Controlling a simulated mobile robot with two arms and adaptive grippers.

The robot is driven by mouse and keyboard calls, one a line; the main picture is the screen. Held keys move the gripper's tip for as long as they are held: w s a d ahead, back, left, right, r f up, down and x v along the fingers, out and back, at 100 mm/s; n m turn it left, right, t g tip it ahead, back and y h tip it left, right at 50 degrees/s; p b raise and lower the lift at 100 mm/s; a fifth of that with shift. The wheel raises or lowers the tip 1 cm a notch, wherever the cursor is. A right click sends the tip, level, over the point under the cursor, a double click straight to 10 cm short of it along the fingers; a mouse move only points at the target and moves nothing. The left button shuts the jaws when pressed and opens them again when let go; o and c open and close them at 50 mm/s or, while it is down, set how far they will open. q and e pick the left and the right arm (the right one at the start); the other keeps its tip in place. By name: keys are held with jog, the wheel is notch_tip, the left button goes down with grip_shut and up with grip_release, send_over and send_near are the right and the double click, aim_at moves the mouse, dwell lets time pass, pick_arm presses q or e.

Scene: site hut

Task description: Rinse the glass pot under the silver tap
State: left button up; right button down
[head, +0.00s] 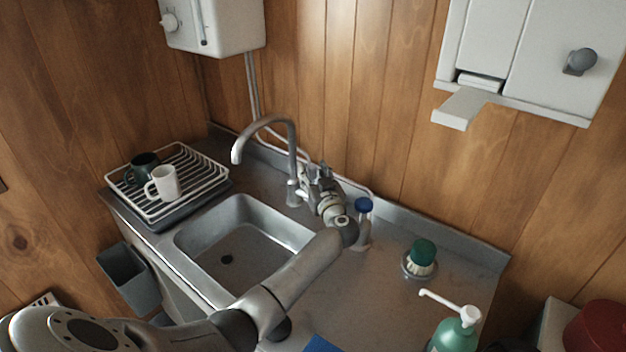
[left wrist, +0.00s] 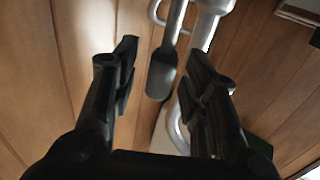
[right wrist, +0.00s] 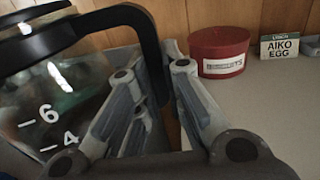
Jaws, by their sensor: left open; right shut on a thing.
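The silver tap (head: 291,150) stands behind the sink (head: 185,241), its curved spout over the basin; no water stream shows. My left gripper (head: 318,180) is at the tap's base, on its right. In the left wrist view my left gripper (left wrist: 160,58) is open, with a dark-ended lever (left wrist: 162,78) showing between its fingers; I cannot tell whether they touch it. The glass pot (right wrist: 62,100) shows in the right wrist view, with number marks and a black handle (right wrist: 122,14). My right gripper (right wrist: 155,65) is shut on that handle. Neither shows in the head view.
A rack (head: 205,190) with a dark mug (head: 141,168) and a white mug (head: 163,183) is left of the sink. A blue-capped bottle (head: 362,230), a green brush (head: 422,256) and a soap pump bottle (head: 455,332) stand right. A red tin (right wrist: 219,52) is beyond the pot.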

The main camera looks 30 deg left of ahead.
pick_arm(q)
jog(key=shift+w+a+b, duration=0.3)
jog(key=shift+w+a, duration=0.05)
jog(key=shift+a, duration=0.05)
grip_shut()
